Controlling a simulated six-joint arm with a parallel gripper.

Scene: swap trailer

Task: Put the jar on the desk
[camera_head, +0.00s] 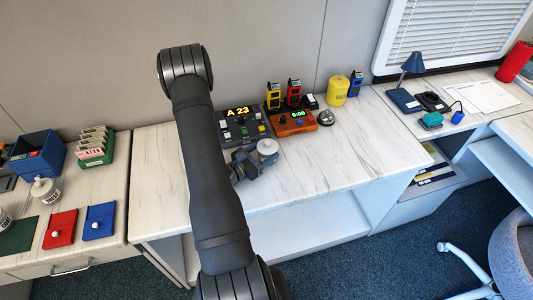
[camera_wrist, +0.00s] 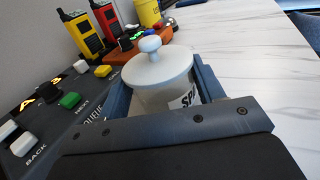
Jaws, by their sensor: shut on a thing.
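A white jar (camera_wrist: 158,72) with a knobbed lid and a label starting "SP" sits upright between the blue-grey fingers of my gripper (camera_wrist: 165,98) in the wrist view. My gripper is shut on the jar. In the head view, the jar (camera_head: 268,146) is at the end of my gripper (camera_head: 258,157), over the white marbled desk (camera_head: 355,145). It is just in front of the dark button console (camera_head: 238,130). I cannot tell whether the jar's base touches the desk; the fingers hide it.
An orange timer box (camera_head: 291,123), silver bell (camera_head: 326,118), several radios and a yellow canister (camera_head: 338,91) stand behind. The desk right of my gripper is clear.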

